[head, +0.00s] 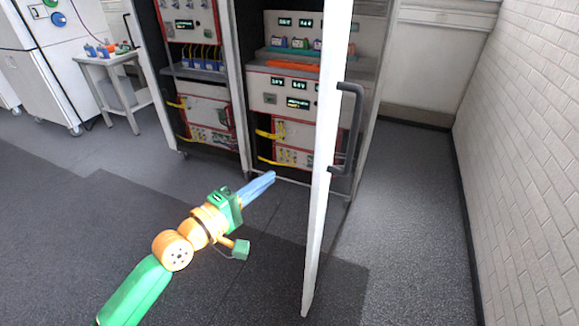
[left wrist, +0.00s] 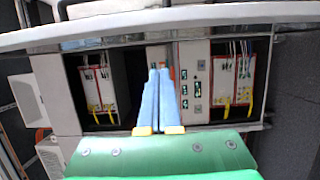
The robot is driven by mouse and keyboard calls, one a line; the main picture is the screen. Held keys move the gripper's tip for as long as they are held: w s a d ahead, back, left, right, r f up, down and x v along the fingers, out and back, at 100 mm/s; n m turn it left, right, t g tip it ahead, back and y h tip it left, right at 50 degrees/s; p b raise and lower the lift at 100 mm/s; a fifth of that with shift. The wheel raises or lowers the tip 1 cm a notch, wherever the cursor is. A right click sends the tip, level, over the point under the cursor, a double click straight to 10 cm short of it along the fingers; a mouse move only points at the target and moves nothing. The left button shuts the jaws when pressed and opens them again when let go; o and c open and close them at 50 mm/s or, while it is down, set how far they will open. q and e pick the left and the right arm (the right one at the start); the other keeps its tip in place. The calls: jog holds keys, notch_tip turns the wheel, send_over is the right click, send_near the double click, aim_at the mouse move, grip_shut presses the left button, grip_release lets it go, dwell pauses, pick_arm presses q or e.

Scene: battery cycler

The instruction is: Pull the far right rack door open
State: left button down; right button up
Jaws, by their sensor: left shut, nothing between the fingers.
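The far right rack door (head: 322,190) stands open in the head view, swung out from the rack and seen nearly edge-on. Its dark handle (head: 357,125) is on the side of the door facing right. The open rack (head: 290,178) shows its instruments to the left of the door. My left gripper (head: 271,176) is in front of the rack, left of the door and apart from the handle. Its blue fingers are together and empty, and they also show in the left wrist view (left wrist: 159,75). My right gripper is not in view.
Another rack (head: 205,115) stands to the left, with a small white table (head: 118,70) and a white cabinet (head: 50,60) beyond it. A white brick wall (head: 520,130) bounds the right side. The grey floor (head: 410,220) between door and wall is clear.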

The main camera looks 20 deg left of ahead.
pick_arm(q)
jog(key=w+d+p, duration=0.3)
jog(key=w+d, duration=0.3)
jog(key=shift+f, duration=0.1)
jog(key=shift+d, duration=0.1)
